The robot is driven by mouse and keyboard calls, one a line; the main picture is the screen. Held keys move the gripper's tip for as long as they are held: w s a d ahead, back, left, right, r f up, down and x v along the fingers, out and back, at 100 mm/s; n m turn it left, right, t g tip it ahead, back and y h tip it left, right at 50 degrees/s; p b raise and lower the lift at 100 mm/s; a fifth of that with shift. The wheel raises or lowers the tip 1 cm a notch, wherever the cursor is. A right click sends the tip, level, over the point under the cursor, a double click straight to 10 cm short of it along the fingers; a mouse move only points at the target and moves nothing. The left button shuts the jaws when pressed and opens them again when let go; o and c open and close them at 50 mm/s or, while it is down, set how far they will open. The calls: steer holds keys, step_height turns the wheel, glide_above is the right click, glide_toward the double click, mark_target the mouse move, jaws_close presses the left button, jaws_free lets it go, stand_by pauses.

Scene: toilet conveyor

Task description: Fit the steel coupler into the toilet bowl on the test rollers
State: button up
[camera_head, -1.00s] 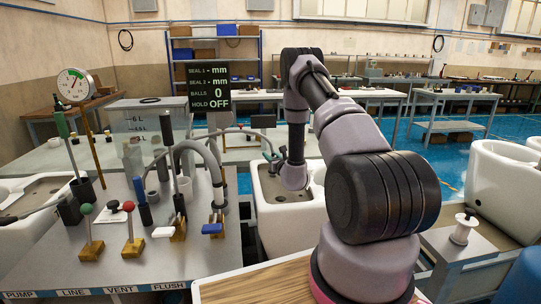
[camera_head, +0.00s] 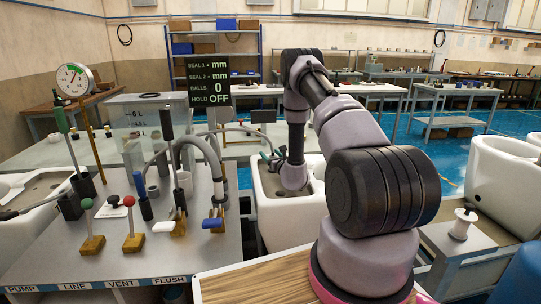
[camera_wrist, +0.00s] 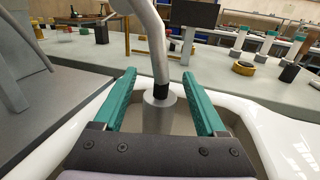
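The steel coupler (camera_wrist: 160,110) is a short grey cylinder with a black collar, on the end of a curved grey hose (camera_wrist: 152,40). In the wrist view it stands upright in the white toilet bowl (camera_wrist: 275,135), over the bowl's grey-brown inside. I cannot tell how deep it is seated. My gripper's green fingers (camera_wrist: 163,95) are open, one on each side of the coupler, with a visible gap to it on both sides. In the head view the bowl (camera_head: 275,215) stands right of the bench, and my gripper (camera_head: 272,160) is small at its back left, with the coupler hard to make out.
The bench (camera_head: 60,255) at left holds levers, a gauge (camera_head: 73,80) and curved pipes. A display (camera_head: 209,80) reads BALLS 0, HOLD OFF. Another white bowl (camera_head: 495,180) and a small stand with a white spool (camera_head: 463,224) are at right. A wooden board (camera_head: 260,285) lies in front.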

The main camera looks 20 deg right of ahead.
step_height(320, 180, up, 10)
stand_by(0.6)
stand_by(0.4)
